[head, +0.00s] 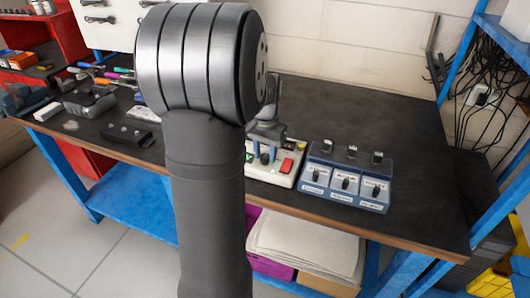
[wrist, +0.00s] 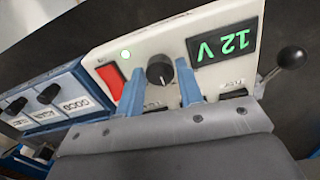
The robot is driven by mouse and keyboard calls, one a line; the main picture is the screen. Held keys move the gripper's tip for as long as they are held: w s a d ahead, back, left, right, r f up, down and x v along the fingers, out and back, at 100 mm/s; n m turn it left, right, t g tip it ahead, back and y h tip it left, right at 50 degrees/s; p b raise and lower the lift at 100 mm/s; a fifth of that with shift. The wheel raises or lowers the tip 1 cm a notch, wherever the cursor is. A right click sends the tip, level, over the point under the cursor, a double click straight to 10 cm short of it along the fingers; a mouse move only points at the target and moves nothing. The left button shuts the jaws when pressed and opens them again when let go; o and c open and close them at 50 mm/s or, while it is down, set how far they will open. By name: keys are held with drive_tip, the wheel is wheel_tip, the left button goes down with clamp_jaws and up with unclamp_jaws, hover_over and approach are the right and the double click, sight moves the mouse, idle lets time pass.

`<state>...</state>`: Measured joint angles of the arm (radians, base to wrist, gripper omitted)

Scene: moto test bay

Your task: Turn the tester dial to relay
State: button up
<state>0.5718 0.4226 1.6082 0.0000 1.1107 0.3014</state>
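The tester (wrist: 220,25) is a cream box with a green-lit display (wrist: 223,43) reading 12 V, upside down in the wrist view. Its black round dial (wrist: 160,71) has a light pointer mark. My gripper (wrist: 159,68) is open, with one blue finger on each side of the dial. I see gaps between the fingers and the dial; their height above it is unclear. Small labels near the fingers are partly hidden and unreadable. In the head view my arm hides part of the tester (head: 283,181).
A blue box with three black knobs (head: 345,182) stands right of the tester in the head view. A black ball-ended lever (wrist: 290,58) sticks out at the tester's side. Tools and a dark device (head: 127,134) lie at left on the workbench (head: 360,105). The bench's back right is clear.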

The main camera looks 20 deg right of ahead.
sight(265, 156)
drive_tip(key=shift+o, duration=1.3)
wheel_tip(265, 156, up, 17)
drive_tip(key=shift+r, duration=0.2)
wheel_tip(265, 156, down, 17)
drive_tip(key=shift+f, duration=0.2)
idle(0.3)
